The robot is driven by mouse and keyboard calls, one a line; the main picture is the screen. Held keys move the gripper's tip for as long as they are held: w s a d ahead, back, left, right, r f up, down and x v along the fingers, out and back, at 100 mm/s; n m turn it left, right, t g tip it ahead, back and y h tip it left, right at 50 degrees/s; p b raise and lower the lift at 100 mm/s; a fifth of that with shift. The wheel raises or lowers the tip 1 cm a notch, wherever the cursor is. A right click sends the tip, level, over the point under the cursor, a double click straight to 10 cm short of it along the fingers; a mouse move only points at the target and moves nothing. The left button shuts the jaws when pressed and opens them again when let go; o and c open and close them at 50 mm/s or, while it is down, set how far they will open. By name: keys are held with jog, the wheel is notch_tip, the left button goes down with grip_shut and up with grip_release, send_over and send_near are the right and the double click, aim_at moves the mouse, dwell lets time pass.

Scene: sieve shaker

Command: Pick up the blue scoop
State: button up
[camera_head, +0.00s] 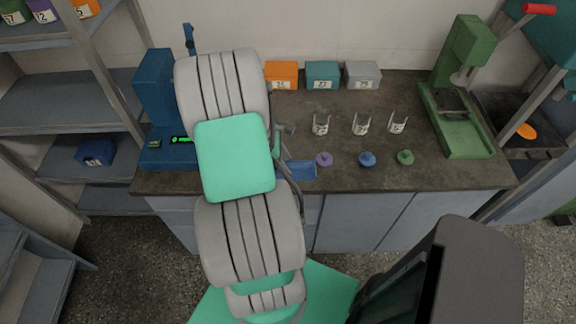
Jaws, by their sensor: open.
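The blue scoop (302,169) lies near the front edge of the dark worktop, just right of my arm. Its left part is hidden behind my arm. My gripper (286,130) shows only in part, at the right side of my arm and a little behind the scoop in the picture. It is open, and nothing shows in it. My arm hides most of the gripper, so I cannot tell whether a finger touches the scoop.
Several glass jars (361,124) stand mid-worktop, with purple (324,159), blue (367,159) and green (405,157) knobbed pieces before them. Orange, teal and grey bins (363,75) line the wall. A blue machine (155,92) stands left, a green press (464,110) right.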

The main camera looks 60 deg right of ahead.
jog(key=shift+f, duration=0.35)
grip_shut()
dwell(0.4)
